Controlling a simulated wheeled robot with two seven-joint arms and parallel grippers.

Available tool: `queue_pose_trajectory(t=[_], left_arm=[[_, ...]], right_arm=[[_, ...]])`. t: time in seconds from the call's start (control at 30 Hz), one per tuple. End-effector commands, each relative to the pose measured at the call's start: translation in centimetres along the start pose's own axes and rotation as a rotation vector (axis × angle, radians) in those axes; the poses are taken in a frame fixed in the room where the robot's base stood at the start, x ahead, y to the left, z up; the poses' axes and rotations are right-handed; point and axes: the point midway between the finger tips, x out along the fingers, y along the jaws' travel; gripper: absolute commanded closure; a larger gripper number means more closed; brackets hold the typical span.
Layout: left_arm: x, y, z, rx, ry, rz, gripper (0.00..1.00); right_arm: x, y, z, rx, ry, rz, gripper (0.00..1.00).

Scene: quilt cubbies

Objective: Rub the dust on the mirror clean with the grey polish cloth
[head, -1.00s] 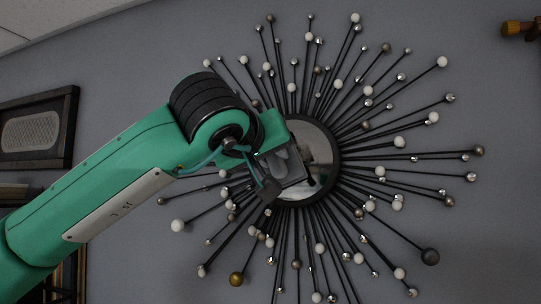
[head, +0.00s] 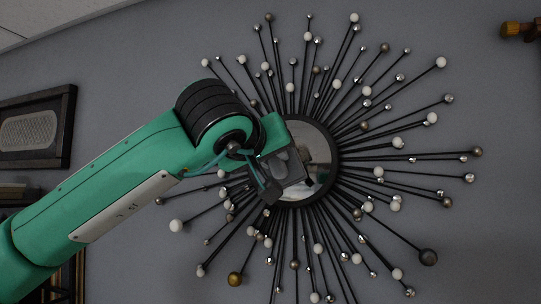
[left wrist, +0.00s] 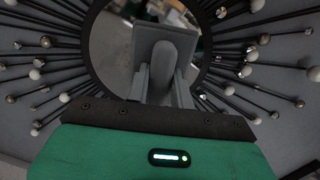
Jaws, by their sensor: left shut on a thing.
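The round mirror (head: 322,152) has a dark rim and hangs on the wall inside a sunburst of black rods. It also shows behind my gripper in the left wrist view (left wrist: 108,50). My left gripper (head: 288,170) is in front of the mirror's left part and hides some of it. It is shut on the grey polish cloth (left wrist: 162,45), which shows as a grey flat-faced piece between the fingers, over the mirror. I cannot tell whether the cloth touches the glass. I cannot make out the dust clearly. My right gripper is not in view.
Rods tipped with white, silver and brown balls (head: 398,142) spread around the mirror on all sides. A dark framed picture (head: 66,127) hangs at the left. A wooden knob (head: 515,29) sticks out at the upper right.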

Motion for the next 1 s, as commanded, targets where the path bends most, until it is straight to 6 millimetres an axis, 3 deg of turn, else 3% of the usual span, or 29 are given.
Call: queue_pose_trajectory(t=[0.43, 1.0], left_arm=[[0.6, 0.2, 0.0, 0.001, 0.0, 0.0, 1.0], [0.6, 3.7, 1.5, 0.0, 0.001, 0.0, 1.0]], right_arm=[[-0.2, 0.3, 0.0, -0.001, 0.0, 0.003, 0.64], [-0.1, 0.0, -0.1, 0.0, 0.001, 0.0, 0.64]])
